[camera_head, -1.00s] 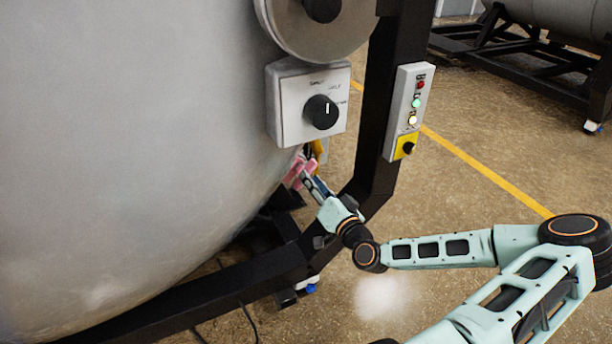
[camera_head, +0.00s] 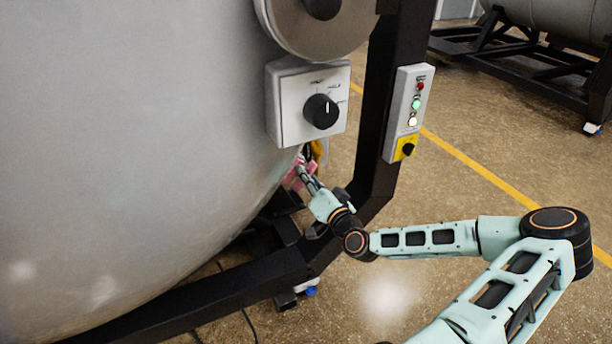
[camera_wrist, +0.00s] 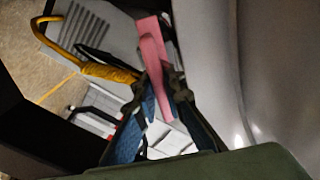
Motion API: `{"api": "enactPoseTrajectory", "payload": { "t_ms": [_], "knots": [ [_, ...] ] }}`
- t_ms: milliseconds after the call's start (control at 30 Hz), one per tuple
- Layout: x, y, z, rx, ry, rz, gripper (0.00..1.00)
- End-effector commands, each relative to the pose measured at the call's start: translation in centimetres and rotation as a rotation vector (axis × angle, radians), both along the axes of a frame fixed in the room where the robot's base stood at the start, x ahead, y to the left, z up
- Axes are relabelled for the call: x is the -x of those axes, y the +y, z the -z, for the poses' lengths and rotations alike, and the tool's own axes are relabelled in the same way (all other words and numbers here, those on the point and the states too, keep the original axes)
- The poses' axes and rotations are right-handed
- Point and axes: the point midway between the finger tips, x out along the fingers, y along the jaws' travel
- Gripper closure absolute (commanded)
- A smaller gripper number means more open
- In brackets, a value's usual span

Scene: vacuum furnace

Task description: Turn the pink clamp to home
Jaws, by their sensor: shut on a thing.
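The pink clamp (camera_head: 290,181) is at the edge of the big grey vessel, below the white dial box, and is mostly hidden behind my gripper in the head view. In the wrist view the pink clamp (camera_wrist: 151,48) is a long flat bar running down between the fingers. My gripper (camera_head: 303,172) reaches it from the lower right. In the wrist view my gripper (camera_wrist: 158,88) is shut on the clamp, with a dark finger on each side.
A yellow curved handle or hose (camera_wrist: 68,42) lies close to the left of the clamp. The vessel wall (camera_wrist: 210,70) is close on the right. A black frame post (camera_head: 378,140) with a button panel (camera_head: 409,112) stands right of my gripper.

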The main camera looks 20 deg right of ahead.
Motion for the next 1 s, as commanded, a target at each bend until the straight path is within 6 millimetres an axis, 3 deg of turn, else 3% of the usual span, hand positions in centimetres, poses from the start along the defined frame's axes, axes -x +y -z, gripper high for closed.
{"api": "enactPoseTrajectory", "payload": {
  "t_ms": [467,1000],
  "knots": [
    [0.03,-0.02,0.12,-0.120,0.005,-0.001,1.00],
    [0.03,-0.18,0.37,-0.607,0.021,0.001,1.00]
  ]
}}
